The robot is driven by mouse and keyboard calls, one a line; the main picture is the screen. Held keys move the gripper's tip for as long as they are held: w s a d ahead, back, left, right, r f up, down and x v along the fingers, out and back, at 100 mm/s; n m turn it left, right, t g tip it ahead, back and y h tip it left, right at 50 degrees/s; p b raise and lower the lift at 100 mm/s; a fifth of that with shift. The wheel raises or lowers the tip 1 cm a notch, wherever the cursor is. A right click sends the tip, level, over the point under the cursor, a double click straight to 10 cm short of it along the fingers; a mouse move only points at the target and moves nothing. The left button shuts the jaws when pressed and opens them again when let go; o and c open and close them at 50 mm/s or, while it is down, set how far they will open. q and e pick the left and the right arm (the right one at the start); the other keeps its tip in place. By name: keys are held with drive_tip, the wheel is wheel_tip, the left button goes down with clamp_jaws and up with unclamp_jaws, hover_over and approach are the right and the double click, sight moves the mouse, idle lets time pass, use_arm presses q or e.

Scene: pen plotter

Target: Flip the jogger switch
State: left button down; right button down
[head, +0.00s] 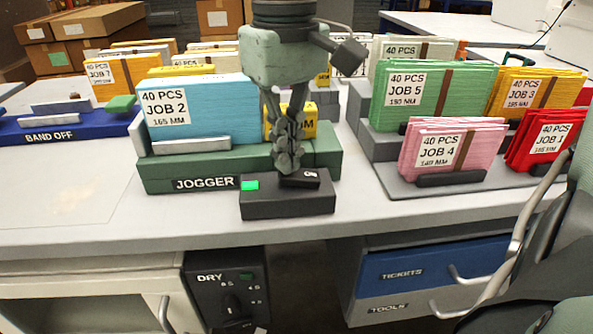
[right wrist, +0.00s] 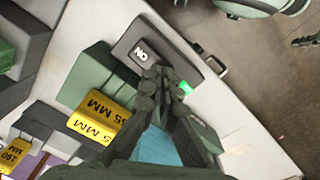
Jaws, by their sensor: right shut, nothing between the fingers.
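The jogger switch is a dark box (head: 260,208) at the front of the table, with a black rocker (head: 298,180) marked in white and a green lamp (head: 250,185) at its left. It stands in front of the green jogger (head: 165,176), which holds a blue JOB 2 stack (head: 195,108). My right gripper (head: 288,160) is shut and empty, pointing down with its fingertips right at the rocker; I cannot tell if they touch. In the right wrist view the fingertips (right wrist: 155,78) lie over the switch box (right wrist: 138,30), beside the green lamp (right wrist: 184,87). My left gripper is out of view.
Right of the switch, a grey rack (head: 395,183) holds pink, green, yellow and red stacks. A blue BAND OFF tray (head: 90,129) is at the left. The table front (head: 120,215) left of the switch is bare. Below are a DRY dial panel (head: 210,300) and drawers (head: 400,275).

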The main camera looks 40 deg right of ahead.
drive_tip(key=shift+f+b, duration=0.5)
drive_tip(key=shift+f, duration=0.1)
drive_tip(key=shift+r, duration=0.15)
wheel_tip(320, 180, up, 7)
drive_tip(key=p, duration=0.5)
drive_tip(key=shift+p, duration=0.4)
idle(0.4)
